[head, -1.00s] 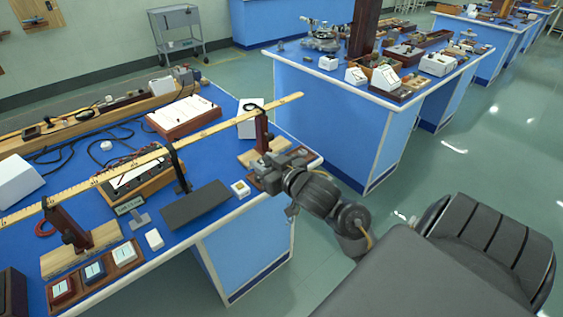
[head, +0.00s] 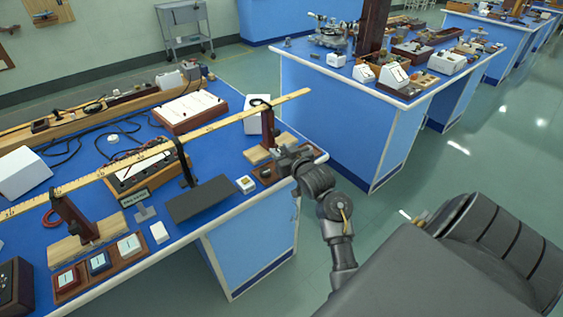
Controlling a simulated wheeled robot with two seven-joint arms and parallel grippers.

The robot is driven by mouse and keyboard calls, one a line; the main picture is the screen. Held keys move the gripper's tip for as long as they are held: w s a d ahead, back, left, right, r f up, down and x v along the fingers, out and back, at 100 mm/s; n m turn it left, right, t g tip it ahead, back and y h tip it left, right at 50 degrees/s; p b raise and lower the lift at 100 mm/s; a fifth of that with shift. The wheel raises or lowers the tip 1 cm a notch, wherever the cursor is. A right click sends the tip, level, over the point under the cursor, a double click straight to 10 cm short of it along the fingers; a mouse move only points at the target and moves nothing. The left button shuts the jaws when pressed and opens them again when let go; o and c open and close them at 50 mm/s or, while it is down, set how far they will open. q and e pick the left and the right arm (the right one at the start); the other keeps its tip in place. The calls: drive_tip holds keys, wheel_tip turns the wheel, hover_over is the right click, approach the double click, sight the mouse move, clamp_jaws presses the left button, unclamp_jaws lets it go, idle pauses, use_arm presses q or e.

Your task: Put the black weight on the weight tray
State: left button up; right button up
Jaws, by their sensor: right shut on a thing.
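My right gripper (head: 285,160) is at the right end of the near blue bench, by the foot of the right-hand ruler stand. It is shut on a small dark thing that looks like the black weight; the fingers and wrist hide most of it. A small brown wooden tray (head: 265,174) lies just left of the gripper near the bench's front edge, partly covered by it. It looks like the weight tray, but I cannot be sure. My left gripper is not in view.
A long wooden ruler (head: 222,121) runs above the bench on stands, close behind the gripper. Floor is clear between the benches.

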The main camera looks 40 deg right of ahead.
drive_tip(key=w+f, duration=0.1)
drive_tip(key=w+d+f, duration=0.1)
drive_tip(key=f, duration=0.1)
drive_tip(key=d+f, duration=0.1)
drive_tip(key=shift+w+f, duration=0.25)
drive_tip(key=shift+w, duration=0.15)
drive_tip(key=shift+d+f, duration=0.1)
drive_tip(key=shift+f, duration=1.6)
drive_tip(key=shift+f, duration=0.15)
drive_tip(key=o, duration=0.8)
